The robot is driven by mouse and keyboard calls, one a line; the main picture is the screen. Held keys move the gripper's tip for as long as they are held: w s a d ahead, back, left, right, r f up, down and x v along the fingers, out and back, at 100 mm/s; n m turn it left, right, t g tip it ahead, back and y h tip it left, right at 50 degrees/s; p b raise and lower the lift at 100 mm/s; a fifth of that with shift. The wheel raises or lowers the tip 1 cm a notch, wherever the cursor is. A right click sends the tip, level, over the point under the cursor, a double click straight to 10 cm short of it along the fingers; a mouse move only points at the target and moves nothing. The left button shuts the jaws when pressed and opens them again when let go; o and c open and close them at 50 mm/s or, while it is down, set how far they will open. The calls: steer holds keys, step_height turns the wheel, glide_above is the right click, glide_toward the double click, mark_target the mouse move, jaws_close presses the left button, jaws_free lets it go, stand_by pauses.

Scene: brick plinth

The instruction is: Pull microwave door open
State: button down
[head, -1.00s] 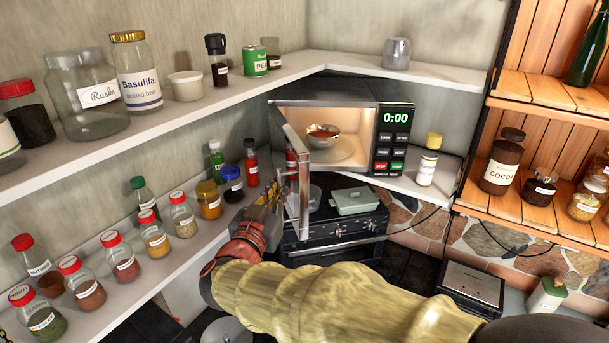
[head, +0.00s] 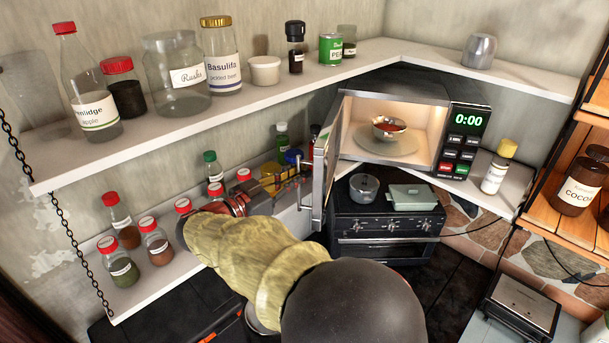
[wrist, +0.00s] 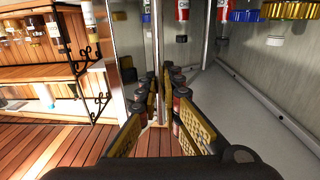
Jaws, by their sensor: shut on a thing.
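The microwave (head: 468,120) stands on the corner shelf, lit inside, its display reading 0:00. Its door (head: 325,165) stands wide open, hinged at the left and reaching out towards me. A metal bowl (head: 389,128) with red food sits on the glass plate inside. My gripper (head: 300,178) is at the door's outer left side, shut on the upright door handle. In the wrist view my gripper (wrist: 158,95) has its fingers closed around the thin handle bar (wrist: 157,45). My arm hides part of the lower shelf.
Spice jars (head: 122,268) stand on the lower left shelf, close to my gripper. An oven (head: 385,225) with a pot (head: 364,187) and a green dish (head: 412,196) is below.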

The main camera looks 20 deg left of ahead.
stand_by(0.3)
steer(key=c, duration=2.1)
jaws_free()
steer(key=shift+s, duration=0.1)
steer(key=shift+o, duration=0.5)
steer(key=shift+a, duration=0.1)
steer(key=v, duration=1.2)
